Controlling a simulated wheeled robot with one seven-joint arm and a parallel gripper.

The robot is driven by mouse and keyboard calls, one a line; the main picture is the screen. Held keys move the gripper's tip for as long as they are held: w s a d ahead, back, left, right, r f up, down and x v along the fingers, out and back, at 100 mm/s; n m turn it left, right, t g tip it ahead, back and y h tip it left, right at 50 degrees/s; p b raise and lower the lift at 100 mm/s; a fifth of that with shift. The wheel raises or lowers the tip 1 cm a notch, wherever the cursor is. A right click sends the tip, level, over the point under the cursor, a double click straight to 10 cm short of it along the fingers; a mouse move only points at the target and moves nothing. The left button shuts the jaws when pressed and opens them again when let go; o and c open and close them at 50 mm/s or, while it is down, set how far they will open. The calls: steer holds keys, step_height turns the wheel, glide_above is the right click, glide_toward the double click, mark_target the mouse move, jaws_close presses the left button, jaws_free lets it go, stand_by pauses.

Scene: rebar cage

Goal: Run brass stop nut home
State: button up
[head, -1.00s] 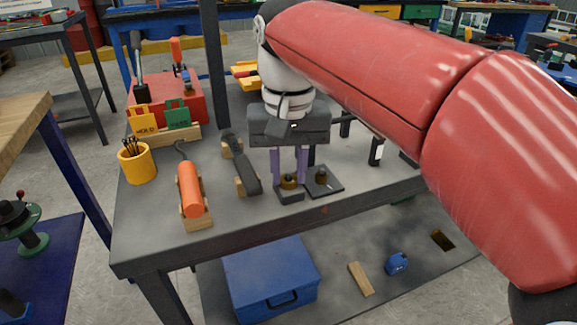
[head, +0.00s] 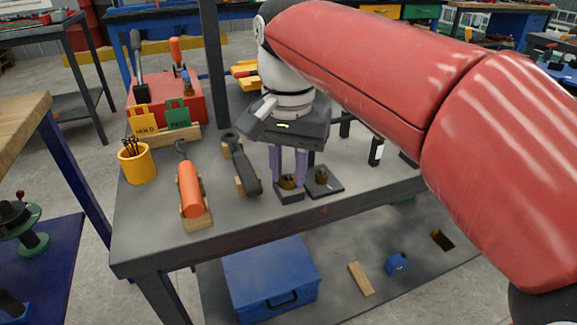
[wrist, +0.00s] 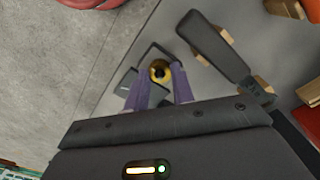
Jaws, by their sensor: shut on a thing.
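The brass stop nut (head: 289,181) sits low on a dark block (head: 290,196) near the front edge of the bench. In the wrist view the nut (wrist: 160,72) shows as a brass ring with a dark centre. My gripper (head: 288,177) points down with its two purple fingers shut on the nut, one on each side. The fingertips also show in the wrist view (wrist: 161,75). A second brass piece (head: 321,176) stands on a dark plate (head: 327,188) just to the right. The thread under the nut is hidden.
An orange-handled tool (head: 190,190) and a dark tool (head: 243,165) lie on wooden rests to the left. A yellow cup (head: 137,163), HOLD and PASS cards (head: 160,118) and a red box (head: 168,98) stand farther left.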

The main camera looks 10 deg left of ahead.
mark_target(288, 176)
steer(key=o, duration=1)
step_height(288, 176, up, 8)
steer(key=shift+f, duration=0.1)
steer(key=s+d+f+t, duration=0.2)
steer(key=s+d+f, duration=0.1)
steer(key=d+f, duration=0.3)
steer(key=s+d+f+n+t, duration=0.1)
steer(key=s+d+f, duration=0.2)
steer(key=d+f, duration=0.4)
steer(key=s+d+f+t, duration=0.2)
steer(key=s+d+f, duration=0.1)
steer(key=d+f, duration=0.4)
steer(key=shift+s+d+f+n+t, duration=0.1)
steer(key=shift+s+d+n+t, duration=0.05)
steer(key=shift+d, duration=0.55)
steer(key=shift+s+d+f+n+t, duration=0.1)
steer(key=shift+s+d+n+t, duration=0.05)
steer(key=shift+d, duration=0.55)
